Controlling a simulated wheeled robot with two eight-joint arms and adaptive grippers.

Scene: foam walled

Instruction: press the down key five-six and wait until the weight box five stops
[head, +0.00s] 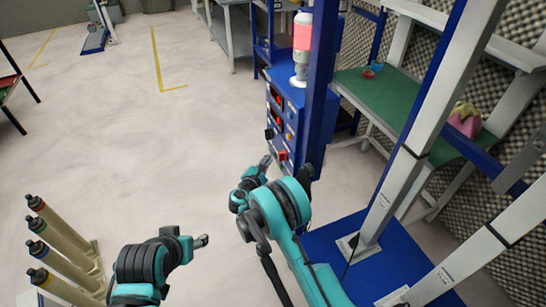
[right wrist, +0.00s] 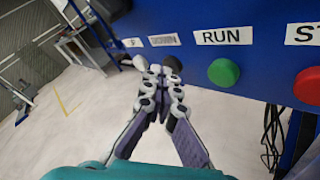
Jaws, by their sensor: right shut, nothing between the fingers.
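A blue control panel fills the top of the right wrist view (right wrist: 275,35). Its white labels include DOWN (right wrist: 163,40), RUN (right wrist: 223,36) and one cut off at the right edge. My right gripper (right wrist: 157,72) is shut and empty, its fingertips just below the DOWN label. The key under that label is hidden or hard to separate from the fingertips, and I cannot tell whether they touch it. In the head view my right gripper (head: 265,162) is beside the lower front of the blue cabinet (head: 292,108). My left gripper (head: 203,241) is over the floor, apart from everything. I cannot identify weight box five.
A green button (right wrist: 223,72) and a red button (right wrist: 308,85) sit right of the fingers. A red-and-white beacon (head: 302,45) tops the cabinet. A green-topped bench (head: 400,105) stands to the right. Several beige posts (head: 62,240) stand at lower left. The middle floor is clear.

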